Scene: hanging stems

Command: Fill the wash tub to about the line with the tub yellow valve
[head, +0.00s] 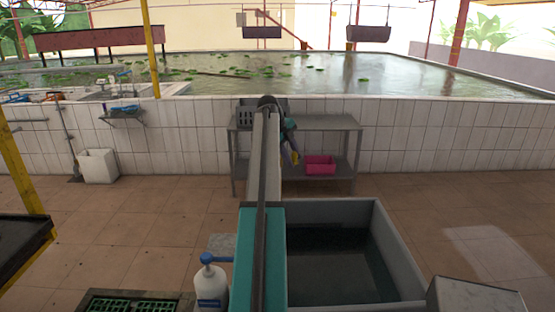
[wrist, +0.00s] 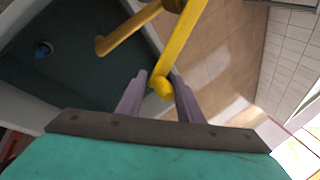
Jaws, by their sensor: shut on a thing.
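The wash tub (head: 385,235) is a grey rectangular basin just right of my arm, with a dark interior. I cannot tell its water level, and I make out no line on its wall. In the wrist view the tub (wrist: 75,75) lies to the left. My gripper (wrist: 160,82) has purple fingers closed around the rounded yellow end of the tub yellow valve (wrist: 182,45). A yellow spout (wrist: 125,32) reaches left over the tub; I see no clear stream from it. In the head view my gripper (head: 290,148) shows beside my arm, with a bit of yellow at its tips.
A white pump bottle (head: 211,285) stands left of my arm. A metal rack (head: 340,123) with a pink bin (head: 319,165) stands against the tiled pond wall (head: 420,140). The tiled floor on both sides is mostly clear.

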